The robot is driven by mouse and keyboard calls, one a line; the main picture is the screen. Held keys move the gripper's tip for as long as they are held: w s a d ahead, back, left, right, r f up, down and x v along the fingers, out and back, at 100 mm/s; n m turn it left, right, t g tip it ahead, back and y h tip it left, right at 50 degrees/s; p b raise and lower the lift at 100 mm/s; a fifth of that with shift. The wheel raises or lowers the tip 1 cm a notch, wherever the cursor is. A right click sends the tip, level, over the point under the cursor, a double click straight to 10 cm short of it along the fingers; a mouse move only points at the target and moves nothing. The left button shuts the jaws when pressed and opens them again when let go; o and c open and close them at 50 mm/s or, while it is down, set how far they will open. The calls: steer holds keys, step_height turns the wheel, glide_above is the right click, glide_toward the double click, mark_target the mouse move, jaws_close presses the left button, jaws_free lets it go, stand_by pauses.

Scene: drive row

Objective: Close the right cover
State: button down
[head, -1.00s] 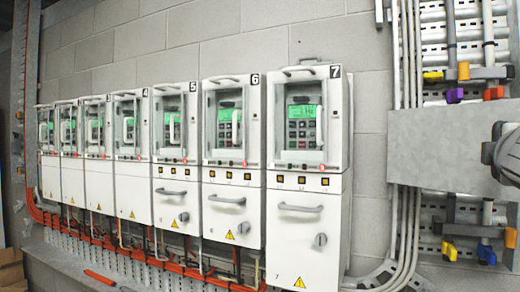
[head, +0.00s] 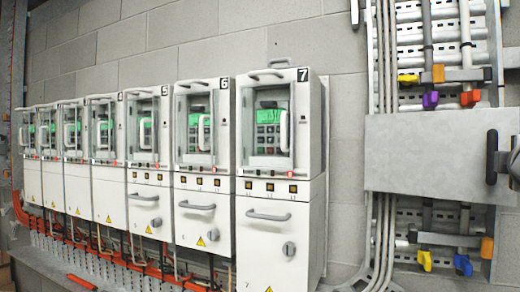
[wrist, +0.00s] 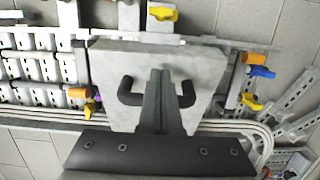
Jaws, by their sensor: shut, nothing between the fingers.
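A flat grey metal cover (head: 425,150) hangs on the wall rack right of the drive row, across the middle of the pipes. A black handle (head: 491,157) shows near its right edge. In the wrist view the grey cover (wrist: 112,65) is straight ahead, with the bent ends of its black handle (wrist: 128,92) on both sides of my fingers. My gripper (wrist: 161,74) is shut and empty in front of the cover and hides the handle's middle. I cannot tell whether it touches. A dark piece is cut off at the head view's right edge.
White drive cabinets stand in a row on the left, number 7 (head: 280,215) nearest. Grey conduits (head: 384,60) run vertically between it and the cover. Coloured valve levers, such as a purple one (head: 430,99) and a blue one (head: 463,265), show above and below the cover.

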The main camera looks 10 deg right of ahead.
steer(key=shift+n+t+y, duration=0.7)
steer(key=shift+y, duration=0.1)
steer(key=shift+w+d+p, duration=0.65)
steer(key=shift+d+p, duration=0.5)
steer(key=shift+w+d+p, duration=0.6)
steer(key=shift+d+p, duration=0.55)
steer(key=shift+w+d+p, duration=0.65)
steer(key=shift+d+p, duration=0.5)
steer(key=shift+a, duration=0.1)
